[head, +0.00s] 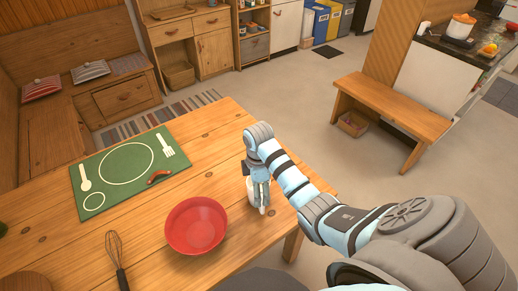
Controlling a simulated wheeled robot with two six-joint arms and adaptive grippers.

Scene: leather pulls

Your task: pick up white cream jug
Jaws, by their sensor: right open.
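The white cream jug (251,191) stands on the wooden table near its right edge, mostly hidden behind my right gripper. My right gripper (261,208) points down over the jug, with its fingers at the jug's near side and open. I cannot tell whether the fingers touch the jug. My left gripper is not in view.
A red bowl (195,226) stands on the table (218,140) just left of the jug. A green placemat (98,168) with a sausage-like item (159,176) lies farther left. A whisk (116,258) lies at the front left. A bench (392,108) stands beyond the table.

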